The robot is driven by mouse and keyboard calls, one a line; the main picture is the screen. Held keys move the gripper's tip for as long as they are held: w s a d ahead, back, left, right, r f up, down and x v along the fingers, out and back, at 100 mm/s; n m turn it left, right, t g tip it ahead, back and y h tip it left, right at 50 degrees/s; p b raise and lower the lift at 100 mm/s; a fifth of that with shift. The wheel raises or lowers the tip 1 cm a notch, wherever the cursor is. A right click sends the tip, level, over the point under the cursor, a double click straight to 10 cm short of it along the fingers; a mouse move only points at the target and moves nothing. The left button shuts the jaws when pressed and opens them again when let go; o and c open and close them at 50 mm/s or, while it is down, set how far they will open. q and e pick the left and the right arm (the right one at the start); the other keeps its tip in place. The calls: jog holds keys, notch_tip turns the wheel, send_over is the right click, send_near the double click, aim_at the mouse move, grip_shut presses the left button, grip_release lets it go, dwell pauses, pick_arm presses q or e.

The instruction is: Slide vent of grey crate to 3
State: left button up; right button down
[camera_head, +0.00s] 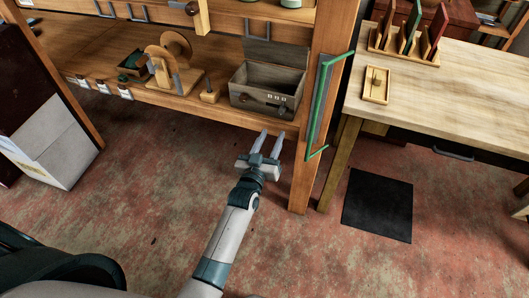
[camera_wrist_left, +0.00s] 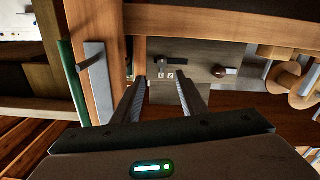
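The grey crate (camera_head: 261,81) stands on the lower wooden shelf with its lid raised at the back. Its front bears a dark round knob (camera_head: 245,97) at left, small pale marks (camera_head: 277,97) and a dark piece below them. In the left wrist view, which looks upside down, the crate front (camera_wrist_left: 195,54) shows the knob (camera_wrist_left: 219,72), marks (camera_wrist_left: 166,76) and dark piece (camera_wrist_left: 168,62). I cannot read the vent's setting. My left gripper (camera_head: 271,134) is open and empty, in front of and below the crate, apart from it. My right gripper is out of view.
A wooden post (camera_head: 309,120) with a green-edged bracket (camera_head: 320,105) stands just right of the crate. A small wooden block (camera_head: 210,96) and a wooden wheel stand (camera_head: 175,72) are to its left. A workbench (camera_head: 450,100) is at right. Open floor lies in front.

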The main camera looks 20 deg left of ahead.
pick_arm(q)
jog(key=s, duration=0.6)
jog(key=shift+s, duration=0.3)
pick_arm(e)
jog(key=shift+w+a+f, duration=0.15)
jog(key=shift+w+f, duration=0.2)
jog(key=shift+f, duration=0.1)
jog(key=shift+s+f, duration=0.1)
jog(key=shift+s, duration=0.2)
pick_arm(q)
jog(key=shift+f, duration=0.1)
